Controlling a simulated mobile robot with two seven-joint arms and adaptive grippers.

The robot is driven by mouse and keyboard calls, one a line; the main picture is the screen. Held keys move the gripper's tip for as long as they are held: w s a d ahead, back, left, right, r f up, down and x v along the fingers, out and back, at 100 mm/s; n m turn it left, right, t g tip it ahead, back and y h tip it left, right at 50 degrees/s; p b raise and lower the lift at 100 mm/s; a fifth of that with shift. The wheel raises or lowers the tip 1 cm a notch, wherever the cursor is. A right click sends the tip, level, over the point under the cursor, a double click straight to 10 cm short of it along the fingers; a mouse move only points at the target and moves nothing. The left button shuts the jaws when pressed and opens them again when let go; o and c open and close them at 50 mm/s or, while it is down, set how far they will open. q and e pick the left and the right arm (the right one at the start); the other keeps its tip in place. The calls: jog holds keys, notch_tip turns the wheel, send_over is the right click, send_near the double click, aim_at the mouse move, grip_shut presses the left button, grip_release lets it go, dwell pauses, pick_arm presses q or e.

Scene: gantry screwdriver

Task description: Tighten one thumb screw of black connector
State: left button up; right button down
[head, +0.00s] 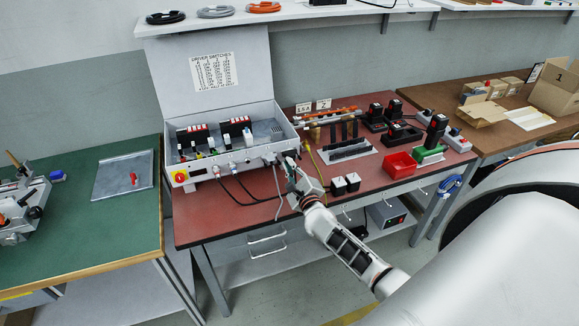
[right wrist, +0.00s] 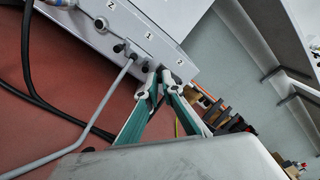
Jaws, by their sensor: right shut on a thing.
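The open grey control box (head: 232,162) stands on the red bench top, with sockets and plugged cables along its front. My right gripper (head: 291,163) reaches its front right corner. In the right wrist view the gripper (right wrist: 166,76) has its two fingertips close together at the box wall, near a label 2. It is shut on a small part there, the thumb screw of the black connector, which the fingertips mostly hide. Little of the black connector shows. A grey connector (right wrist: 125,49) with a grey cable sits beside it, near label 1. My left gripper is not in view.
Black and grey cables hang from the box front onto the bench. The green bench (head: 110,225) at left has free room.

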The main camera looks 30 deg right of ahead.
dwell(0.3)
jog(key=c, duration=2.2)
grip_release()
jog(key=shift+s+a+f, duration=0.1)
jog(key=shift+s+a, duration=0.05)
jog(key=shift+s, duration=0.4)
jog(key=v, duration=1)
jog(key=shift+s, duration=0.4)
